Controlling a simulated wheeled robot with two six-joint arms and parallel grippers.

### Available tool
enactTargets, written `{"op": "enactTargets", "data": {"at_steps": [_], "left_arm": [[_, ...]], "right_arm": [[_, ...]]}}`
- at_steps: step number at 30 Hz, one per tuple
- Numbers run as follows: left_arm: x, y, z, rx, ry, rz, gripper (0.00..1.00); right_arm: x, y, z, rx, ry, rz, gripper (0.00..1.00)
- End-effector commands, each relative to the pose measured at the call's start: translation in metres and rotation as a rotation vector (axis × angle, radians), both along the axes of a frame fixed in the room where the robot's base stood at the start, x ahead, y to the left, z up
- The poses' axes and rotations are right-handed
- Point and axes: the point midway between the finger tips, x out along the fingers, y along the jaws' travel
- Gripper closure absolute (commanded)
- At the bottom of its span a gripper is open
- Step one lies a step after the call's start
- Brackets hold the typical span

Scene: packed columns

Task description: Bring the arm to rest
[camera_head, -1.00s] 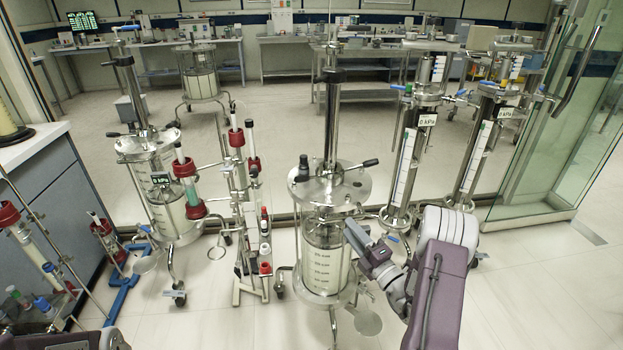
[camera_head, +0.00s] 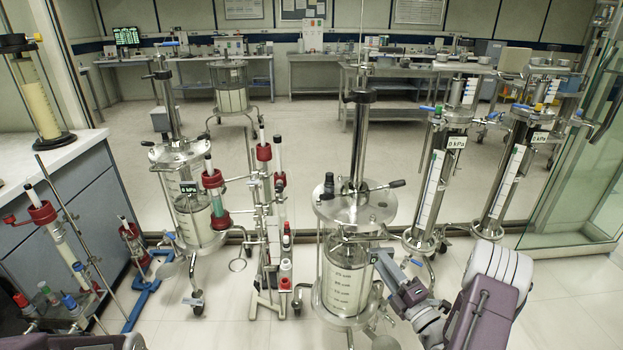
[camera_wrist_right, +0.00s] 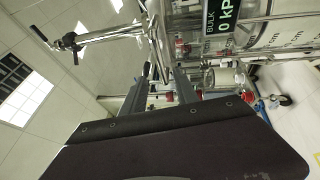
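My right arm comes in from the lower right in the head view. Its gripper (camera_head: 382,262) is beside the right side of the middle glass column (camera_head: 347,280); I cannot tell if they touch. In the right wrist view the two fingers (camera_wrist_right: 160,85) stand apart, with nothing seen held between them. A "BULK 0 kPa" display (camera_wrist_right: 222,20) and clear column parts are close beyond them. Part of my left arm shows at the lower left edge of the head view; its gripper is out of view.
A red-clamped column stand (camera_head: 265,230) and another steel-lidded column (camera_head: 190,205) stand left of the middle column. Two tall slim columns (camera_head: 432,185) (camera_head: 510,175) stand right. A grey bench (camera_head: 65,190) is at far left, a glass door (camera_head: 600,170) at right. Bare floor shows at front right.

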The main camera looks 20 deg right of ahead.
Motion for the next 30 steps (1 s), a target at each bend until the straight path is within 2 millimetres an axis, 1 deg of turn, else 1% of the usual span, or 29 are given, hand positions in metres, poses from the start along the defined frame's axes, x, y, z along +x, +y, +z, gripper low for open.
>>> {"op": "enactTargets", "data": {"at_steps": [2, 3, 5, 7, 8, 9, 10, 11, 12, 14, 15, 17, 18, 19, 20, 21, 22, 23, 24, 26, 27, 28, 30], "left_arm": [[0.0, 0.0, 0.0, 0.0, 0.0, 0.0, 0.64], [0.0, 0.0, 0.0, 0.0, 0.0, 0.0, 0.64], [0.0, 0.0, 0.0, 0.0, 0.0, 0.0, 0.64], [0.0, 0.0, 0.0, 0.0, 0.0, 0.0, 0.64], [0.0, 0.0, 0.0, 0.0, 0.0, 0.0, 0.64], [0.0, 0.0, 0.0, 0.0, 0.0, 0.0, 0.64], [0.0, 0.0, 0.0, 0.0, 0.0, 0.0, 0.64], [0.0, 0.0, 0.0, 0.0, 0.0, 0.0, 0.64], [0.0, 0.0, 0.0, 0.0, 0.0, 0.0, 0.64], [0.0, 0.0, 0.0, 0.0, 0.0, 0.0, 0.64], [0.0, 0.0, 0.0, 0.0, 0.0, 0.0, 0.64], [0.0, 0.0, 0.0, 0.0, 0.0, 0.0, 0.64], [0.0, 0.0, 0.0, 0.0, 0.0, 0.0, 0.64], [0.0, 0.0, 0.0, 0.0, 0.0, 0.0, 0.64], [0.0, 0.0, 0.0, 0.0, 0.0, 0.0, 0.64], [0.0, 0.0, 0.0, 0.0, 0.0, 0.0, 0.64], [0.0, 0.0, 0.0, 0.0, 0.0, 0.0, 0.64], [0.0, 0.0, 0.0, 0.0, 0.0, 0.0, 0.64], [0.0, 0.0, 0.0, 0.0, 0.0, 0.0, 0.64], [0.0, 0.0, 0.0, 0.0, 0.0, 0.0, 0.64], [0.0, 0.0, 0.0, 0.0, 0.0, 0.0, 0.64], [0.0, 0.0, 0.0, 0.0, 0.0, 0.0, 0.64], [0.0, 0.0, 0.0, 0.0, 0.0, 0.0, 0.64]], "right_arm": [[0.001, 0.004, 0.0, 0.0, 0.0, 0.009, 0.64], [0.005, 0.012, 0.002, -0.004, -0.002, 0.031, 0.64], [0.015, 0.035, 0.016, -0.032, -0.029, 0.092, 0.64], [0.029, 0.076, 0.049, -0.091, -0.089, 0.197, 0.64], [0.031, 0.098, 0.064, -0.114, -0.117, 0.257, 0.64], [0.028, 0.132, 0.082, -0.141, -0.151, 0.356, 0.64], [0.023, 0.159, 0.092, -0.165, -0.168, 0.439, 0.64], [0.015, 0.185, 0.099, -0.196, -0.18, 0.524, 0.64], [0.0, 0.22, 0.105, -0.25, -0.195, 0.641, 0.64], [-0.03, 0.268, 0.108, -0.358, -0.221, 0.822, 0.64], [-0.055, 0.297, 0.105, -0.453, -0.243, 0.945, 0.64], [-0.098, 0.33, 0.094, -0.626, -0.296, 1.135, 0.64], [-0.131, 0.345, 0.081, -0.763, -0.347, 1.265, 0.64], [-0.155, 0.351, 0.069, -0.879, -0.399, 1.364, 0.64], [-0.179, 0.353, 0.055, -1.003, -0.461, 1.461, 0.64], [-0.207, 0.347, 0.036, -1.179, -0.561, 1.585, 0.64], [-0.223, 0.337, 0.02, -1.316, -0.648, 1.671, 0.64], [-0.236, 0.324, 0.005, -1.45, -0.743, 1.749, 0.64], [-0.245, 0.305, -0.011, -1.616, -0.877, 1.837, 0.64], [-0.247, 0.274, -0.031, -1.835, -1.081, 1.941, 0.64], [-0.242, 0.254, -0.041, -1.964, -1.221, 1.996, 0.64], [-0.237, 0.239, -0.047, 2.005, 1.298, -1.984, 0.64], [-0.22, 0.207, -0.058, 1.826, 1.308, -1.726, 0.64]]}}
